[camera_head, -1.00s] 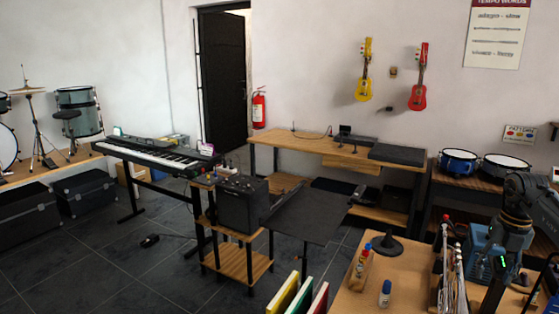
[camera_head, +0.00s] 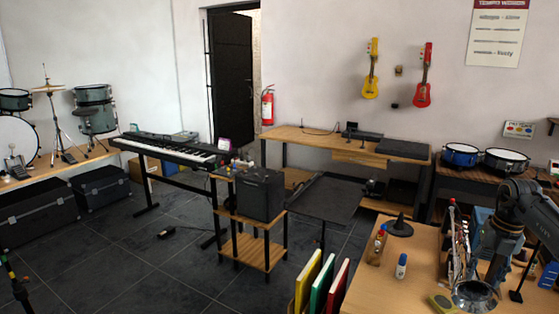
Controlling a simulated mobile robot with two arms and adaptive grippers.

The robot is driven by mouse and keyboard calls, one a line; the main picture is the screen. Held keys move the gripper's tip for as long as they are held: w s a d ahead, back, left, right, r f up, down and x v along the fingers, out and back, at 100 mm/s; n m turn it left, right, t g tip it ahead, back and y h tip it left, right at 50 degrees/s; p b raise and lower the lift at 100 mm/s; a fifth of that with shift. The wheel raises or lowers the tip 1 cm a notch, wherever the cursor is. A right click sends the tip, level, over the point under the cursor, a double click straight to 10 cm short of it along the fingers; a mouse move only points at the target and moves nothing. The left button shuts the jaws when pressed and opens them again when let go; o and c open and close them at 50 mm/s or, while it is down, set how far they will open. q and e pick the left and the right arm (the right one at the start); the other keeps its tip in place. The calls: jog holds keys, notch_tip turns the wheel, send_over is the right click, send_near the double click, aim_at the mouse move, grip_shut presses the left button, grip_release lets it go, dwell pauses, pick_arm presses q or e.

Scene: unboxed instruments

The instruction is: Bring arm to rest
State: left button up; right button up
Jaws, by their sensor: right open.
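My dark right arm (camera_head: 518,207) comes in from the right edge and bends down over the wooden table (camera_head: 425,268) in the foreground. My right gripper (camera_head: 480,284) hangs low over the table's right part, open, with nothing seen between its fingers. Its fingers are hard to tell from the objects around it. A dark part with green and orange spots, seemingly of my left arm (camera_head: 17,286), shows at the lower left edge. The left fingers cannot be made out.
On the table are a black cone (camera_head: 399,226), a white-and-blue bottle (camera_head: 401,266) and a yellow item (camera_head: 441,303). Coloured boards (camera_head: 322,286) stand by its left edge. A black music stand (camera_head: 326,199) and amplifier (camera_head: 260,194) are farther back. Open floor (camera_head: 120,262) lies left.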

jog(key=w+a+f+m+t+y, duration=0.1)
jog(key=a+f+m+t+y, duration=0.35)
jog(key=a+f, duration=1)
jog(key=w+a+f+m+t+y, duration=0.1)
jog(key=a+f+m+t+y, duration=0.3)
jog(key=a+f, duration=1)
jog(key=s+d+f+m+h, duration=0.25)
jog(key=s+f+m, duration=0.35)
jog(key=s+f, duration=0.55)
jog(key=s+d+f+m+h, duration=0.2)
jog(key=s+f+m+h, duration=0.2)
jog(key=s+f+m, duration=0.5)
pick_arm(q)
jog(key=shift+w+d, duration=0.25)
jog(key=shift+w, duration=0.3)
pick_arm(e)
jog(key=s+f+m+g, duration=0.1)
jog(key=s+f, duration=0.3)
jog(key=s, duration=0.7)
jog(key=s+a+f+m+g+h, duration=0.1)
jog(key=s+f+g, duration=0.3)
jog(key=s, duration=0.8)
jog(key=s+f+m+g+h, duration=0.1)
jog(key=s+f, duration=0.4)
jog(key=s, duration=0.6)
jog(key=shift+s+a+m+g, duration=0.15)
jog(key=shift+a+m+g, duration=0.25)
jog(key=shift+m+g, duration=0.45)
